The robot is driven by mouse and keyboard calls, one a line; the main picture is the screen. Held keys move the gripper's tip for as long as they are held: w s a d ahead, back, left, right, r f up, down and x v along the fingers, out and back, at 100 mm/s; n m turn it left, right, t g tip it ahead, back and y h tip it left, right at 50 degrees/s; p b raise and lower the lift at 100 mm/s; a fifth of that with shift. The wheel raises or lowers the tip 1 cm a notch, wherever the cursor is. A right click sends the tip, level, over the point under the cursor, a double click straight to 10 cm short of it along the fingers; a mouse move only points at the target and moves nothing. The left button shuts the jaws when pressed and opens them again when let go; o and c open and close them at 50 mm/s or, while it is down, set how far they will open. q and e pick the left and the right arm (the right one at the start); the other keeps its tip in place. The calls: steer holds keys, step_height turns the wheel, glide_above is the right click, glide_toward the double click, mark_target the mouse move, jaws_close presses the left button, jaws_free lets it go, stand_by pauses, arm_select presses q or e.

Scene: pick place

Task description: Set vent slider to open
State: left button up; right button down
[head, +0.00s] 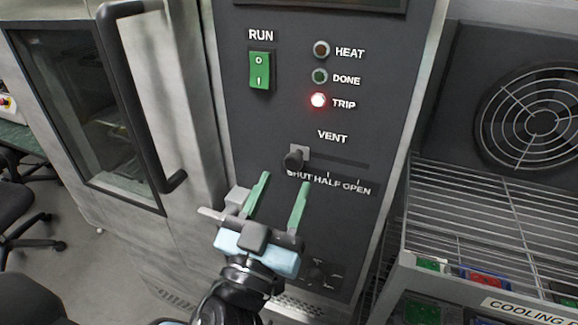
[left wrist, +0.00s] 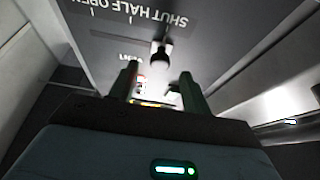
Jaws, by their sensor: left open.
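The vent slider knob (head: 294,160) is a dark round knob on a small grey plate at the left end of its slot, by the SHUT mark. The slot (head: 340,162) runs right, past HALF to OPEN. My left gripper (head: 282,182) is open and empty, with its green fingers pointing up at the panel just below the knob. In the left wrist view the knob (left wrist: 161,54) shows beyond and between the two fingertips (left wrist: 158,75). I see no contact between fingers and knob. My right gripper is not in view.
The panel holds a green RUN rocker switch (head: 260,70) and HEAT, DONE and TRIP lamps; the TRIP lamp (head: 318,100) glows red. An oven door handle (head: 145,100) stands out at left. A wire cooling rack (head: 480,215) and fan (head: 530,120) are at right.

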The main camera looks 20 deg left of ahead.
mark_target(292, 167)
arm_select(q)
steer(key=shift+w+r+p, duration=0.4)
steer(key=shift+w+r, duration=0.45)
steer(key=shift+w, duration=0.3)
steer(key=shift+w+r, duration=0.1)
steer(key=shift+w, duration=0.6)
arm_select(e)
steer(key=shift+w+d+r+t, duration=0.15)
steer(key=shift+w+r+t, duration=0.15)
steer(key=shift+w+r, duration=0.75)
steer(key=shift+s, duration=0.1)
arm_select(q)
jaws_close()
